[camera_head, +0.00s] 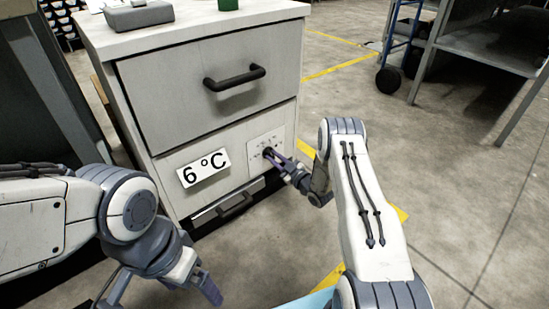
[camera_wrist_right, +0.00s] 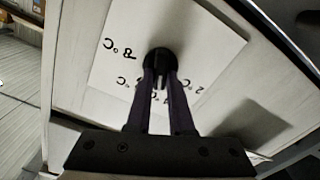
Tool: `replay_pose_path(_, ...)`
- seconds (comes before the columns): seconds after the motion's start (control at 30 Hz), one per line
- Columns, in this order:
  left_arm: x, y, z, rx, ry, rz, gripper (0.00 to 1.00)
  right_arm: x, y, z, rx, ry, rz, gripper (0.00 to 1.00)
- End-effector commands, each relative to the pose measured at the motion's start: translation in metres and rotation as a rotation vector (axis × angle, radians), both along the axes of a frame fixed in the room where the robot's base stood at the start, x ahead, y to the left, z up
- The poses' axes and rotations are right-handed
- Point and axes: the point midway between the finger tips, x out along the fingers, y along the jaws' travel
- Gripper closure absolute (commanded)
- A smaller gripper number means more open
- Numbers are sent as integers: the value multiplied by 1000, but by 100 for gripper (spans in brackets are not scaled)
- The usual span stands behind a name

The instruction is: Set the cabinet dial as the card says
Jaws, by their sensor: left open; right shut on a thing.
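A white card (camera_head: 203,168) on the cabinet (camera_head: 150,150) front reads "6 °C". To its right is a white dial plate (camera_head: 257,143) with small marks. The black dial knob (camera_wrist_right: 160,62) sits on this plate in the right wrist view, with °C labels around it, some hidden by my fingers. My right gripper (camera_head: 272,156) is shut on the knob, and its two fingers (camera_wrist_right: 160,85) close on it from both sides. I cannot read the knob's setting clearly. My left gripper (camera_head: 205,285) is open and empty, low in front of the cabinet at the left.
A drawer with a dark handle (camera_head: 235,77) is above the card, and a lower handle (camera_head: 235,203) is below it. A grey box (camera_head: 139,15) and a green object (camera_head: 228,4) stand on top. A metal shelf (camera_head: 490,50) and a dark wheel (camera_head: 388,80) are at the back right.

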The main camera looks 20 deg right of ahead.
Motion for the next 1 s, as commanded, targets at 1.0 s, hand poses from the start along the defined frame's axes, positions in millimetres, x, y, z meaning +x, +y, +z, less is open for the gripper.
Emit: replay_pose_path(1.0, 0, 0, 35, 0, 0, 0, 8, 0, -5, -1, 688, 252, -2, 100)
